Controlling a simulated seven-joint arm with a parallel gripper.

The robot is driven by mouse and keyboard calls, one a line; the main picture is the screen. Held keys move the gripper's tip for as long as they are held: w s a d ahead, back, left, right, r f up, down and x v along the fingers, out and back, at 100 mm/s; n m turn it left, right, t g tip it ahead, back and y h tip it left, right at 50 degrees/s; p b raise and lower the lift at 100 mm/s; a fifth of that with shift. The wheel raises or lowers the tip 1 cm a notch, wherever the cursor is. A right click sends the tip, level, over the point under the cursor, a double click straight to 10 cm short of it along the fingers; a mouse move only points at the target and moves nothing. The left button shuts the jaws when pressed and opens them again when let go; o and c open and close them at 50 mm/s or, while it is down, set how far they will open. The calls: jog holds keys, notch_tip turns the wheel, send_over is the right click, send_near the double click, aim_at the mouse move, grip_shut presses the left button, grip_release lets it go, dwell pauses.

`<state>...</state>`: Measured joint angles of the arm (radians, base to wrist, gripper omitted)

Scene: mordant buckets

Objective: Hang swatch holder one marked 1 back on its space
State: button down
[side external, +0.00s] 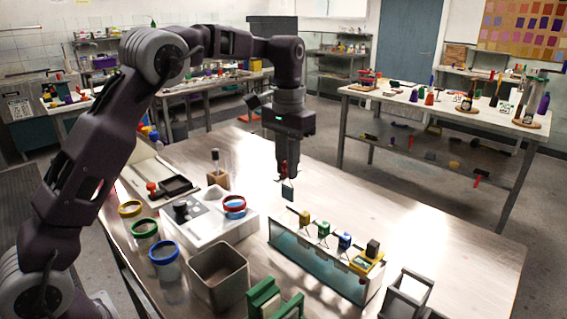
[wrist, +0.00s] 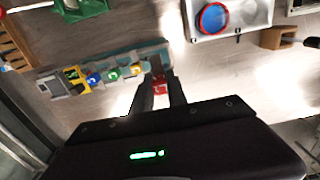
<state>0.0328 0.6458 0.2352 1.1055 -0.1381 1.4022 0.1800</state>
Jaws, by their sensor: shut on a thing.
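My gripper (side external: 287,172) is shut on a red swatch holder (wrist: 160,86), with a dark teal swatch (side external: 288,191) hanging below it. I cannot read its mark. The holder is in the air behind the left end of the long teal rack (side external: 312,262); in the wrist view my gripper (wrist: 158,92) is near the rack's right end. On the rack sit a yellow holder (side external: 304,217), a green holder (side external: 323,229), a blue holder (side external: 344,240) and a yellow-and-dark block (side external: 369,258). The rack's left end, beside the yellow holder, looks bare.
A green stand (side external: 272,300) and a grey open frame (side external: 407,294) stand in front.

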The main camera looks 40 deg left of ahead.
notch_tip(320, 180, down, 11)
jog(key=shift+r, duration=0.2)
dwell(0.7)
jog(key=c, duration=1.2)
grip_release()
jog(key=shift+c, duration=0.2)
notch_tip(320, 180, up, 7)
jog(key=shift+r, duration=0.1)
jog(key=shift+s, duration=0.1)
